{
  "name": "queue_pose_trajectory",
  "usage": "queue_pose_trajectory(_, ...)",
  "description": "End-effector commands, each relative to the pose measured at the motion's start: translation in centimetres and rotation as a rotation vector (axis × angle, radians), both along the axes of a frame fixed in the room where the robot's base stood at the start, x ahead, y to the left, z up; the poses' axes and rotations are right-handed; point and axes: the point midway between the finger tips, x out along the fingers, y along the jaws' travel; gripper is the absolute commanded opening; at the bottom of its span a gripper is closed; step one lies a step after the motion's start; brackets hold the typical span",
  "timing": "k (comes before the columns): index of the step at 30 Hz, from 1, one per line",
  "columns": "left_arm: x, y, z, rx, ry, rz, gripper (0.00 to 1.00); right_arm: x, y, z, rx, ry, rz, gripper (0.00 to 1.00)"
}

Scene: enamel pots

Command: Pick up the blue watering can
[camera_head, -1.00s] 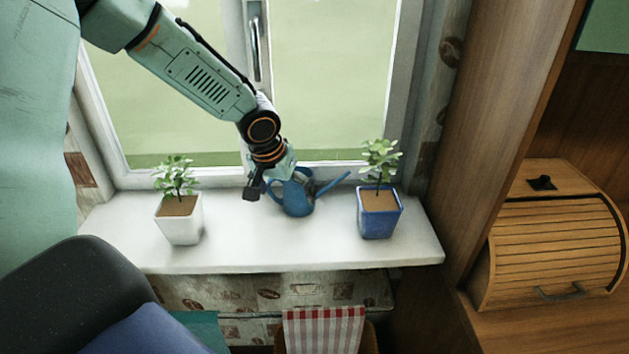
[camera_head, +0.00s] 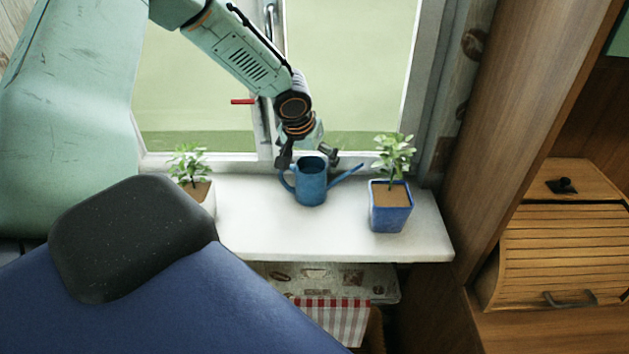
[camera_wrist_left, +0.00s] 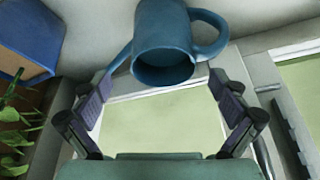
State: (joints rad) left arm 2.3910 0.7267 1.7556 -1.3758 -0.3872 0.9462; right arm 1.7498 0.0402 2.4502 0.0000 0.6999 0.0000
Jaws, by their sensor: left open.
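The blue watering can (camera_head: 311,188) stands upright on the white windowsill (camera_head: 262,237), handle to the left and spout to the right. My left gripper (camera_head: 307,157) is open just above and behind it, its fingers spread near the can's top. In the left wrist view the can (camera_wrist_left: 163,28) is at the top centre, its dark open mouth facing the camera. There the open left gripper (camera_wrist_left: 165,98) has nothing between its fingertips. I cannot tell whether a finger touches the can. My right gripper is not in view.
A blue pot with a plant (camera_head: 390,208) stands close to the right of the spout. A white pot with a plant (camera_head: 203,193) is on the left, partly hidden. The window is behind. A wooden bread box (camera_head: 560,245) is at the far right.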

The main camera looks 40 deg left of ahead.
Motion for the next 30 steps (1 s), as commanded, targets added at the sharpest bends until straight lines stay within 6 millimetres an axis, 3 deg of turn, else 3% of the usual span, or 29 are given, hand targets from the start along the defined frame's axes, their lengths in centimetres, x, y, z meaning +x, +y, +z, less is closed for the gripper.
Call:
queue_pose_trajectory(7, 1.0, 0.3, -2.3, 0.001, 0.003, -0.002, 0.98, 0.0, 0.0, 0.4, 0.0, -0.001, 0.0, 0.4)
queue_pose_trajectory(17, 1.3, 0.4, -2.6, 0.0, 0.0, -0.003, 0.97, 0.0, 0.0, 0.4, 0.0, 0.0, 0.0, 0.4)
queue_pose_trajectory(30, 1.3, 0.4, -2.6, 0.0, 0.001, -0.003, 0.59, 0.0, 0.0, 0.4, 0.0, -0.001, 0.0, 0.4)
